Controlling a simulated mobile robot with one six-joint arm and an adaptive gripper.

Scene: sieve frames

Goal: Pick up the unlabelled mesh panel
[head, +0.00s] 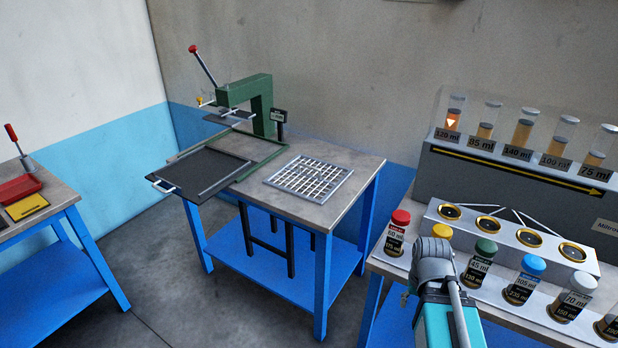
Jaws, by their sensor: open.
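A light grey mesh panel (308,178) with a square grid lies flat on the right part of the middle table's top. I see no label on it from here. To its left is a green press (262,104) with a dark sliding tray (207,168) pulled out past the table's left edge. My arm, grey and teal, rises from the bottom edge at the right, in front of the vial table and apart from the panel. My gripper cannot be made out in this view.
The middle table (338,198) has blue legs and a lower shelf. At right, a table holds several capped vials (529,279), a white rack (512,241) and a grey block with labelled tubes (520,177). Floor between tables is clear.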

